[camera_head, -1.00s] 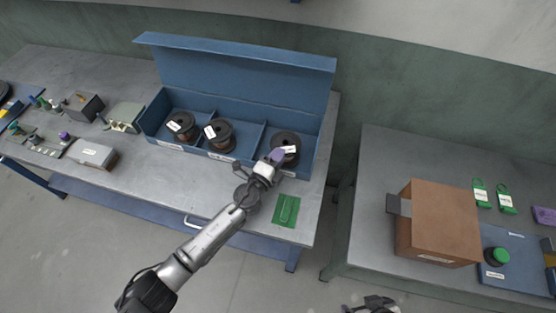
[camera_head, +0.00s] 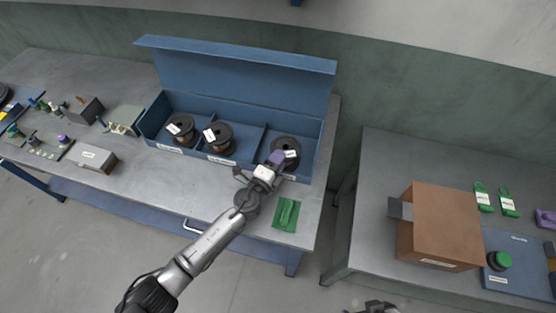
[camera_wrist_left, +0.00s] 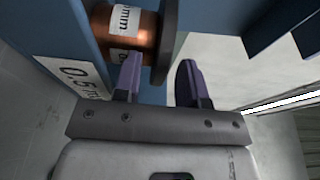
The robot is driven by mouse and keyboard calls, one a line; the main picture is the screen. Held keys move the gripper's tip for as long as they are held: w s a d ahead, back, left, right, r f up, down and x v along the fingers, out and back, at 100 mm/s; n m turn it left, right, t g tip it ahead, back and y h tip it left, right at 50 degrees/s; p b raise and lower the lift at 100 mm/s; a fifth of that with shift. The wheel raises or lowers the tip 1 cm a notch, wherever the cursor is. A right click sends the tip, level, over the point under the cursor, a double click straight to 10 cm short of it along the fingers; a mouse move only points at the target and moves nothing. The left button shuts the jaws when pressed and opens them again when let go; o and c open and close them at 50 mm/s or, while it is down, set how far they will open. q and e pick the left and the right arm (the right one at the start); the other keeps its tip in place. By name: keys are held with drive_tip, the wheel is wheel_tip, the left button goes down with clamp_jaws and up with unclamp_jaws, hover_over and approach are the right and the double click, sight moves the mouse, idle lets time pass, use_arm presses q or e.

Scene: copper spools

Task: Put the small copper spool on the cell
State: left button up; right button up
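Three dark-flanged copper spools sit in the blue box: left spool (camera_head: 180,126), middle spool (camera_head: 219,138) and right spool (camera_head: 285,147), one per compartment. I cannot tell their sizes apart reliably. My left gripper (camera_head: 277,158) is at the front of the right compartment, close to the right spool and partly covering it. In the left wrist view its two purple fingers (camera_wrist_left: 160,85) stand apart, and the copper spool (camera_wrist_left: 130,32) shows just beyond them. Its dark flange lies ahead of the gap; contact is unclear. My right gripper (camera_head: 376,307) is cut off at the bottom edge.
The blue box (camera_head: 235,68) has its lid raised behind and dividers between compartments. A green mat (camera_head: 277,222) with a pale outlined shape lies on the table in front. Small devices crowd the left end.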

use_arm(q)
drive_tip(key=shift+r+p, duration=0.25)
drive_tip(key=shift+p, duration=0.05)
drive_tip(key=p+v, duration=0.1)
drive_tip(key=v, duration=1.1)
drive_tip(key=s+a+n+y, duration=0.1)
drive_tip(key=a+n+y, duration=0.1)
drive_tip(key=n, duration=0.1)
drive_tip(key=s+a+n+y, duration=0.1)
drive_tip(key=n+y, duration=0.1)
drive_tip(key=n, duration=0.1)
drive_tip(key=s+a+n+y, duration=0.2)
drive_tip(key=n, duration=0.2)
drive_tip(key=shift+a+f+y, duration=0.15)
drive_tip(key=shift+a+y, duration=0.15)
drive_tip(key=shift+a, duration=0.1)
drive_tip(key=s+a+f+n+g, duration=0.1)
drive_tip(key=s+a+n+g, duration=0.2)
drive_tip(key=s, duration=0.5)
drive_tip(key=s+a+f+n+g+y, duration=0.1)
drive_tip(key=s+a+f+n+g, duration=0.1)
drive_tip(key=s+n+g, duration=0.3)
drive_tip(key=s+a+f+n+g+y, duration=0.1)
drive_tip(key=s+a+n+g, duration=0.3)
drive_tip(key=s, duration=0.9)
drive_tip(key=shift+f, duration=0.25)
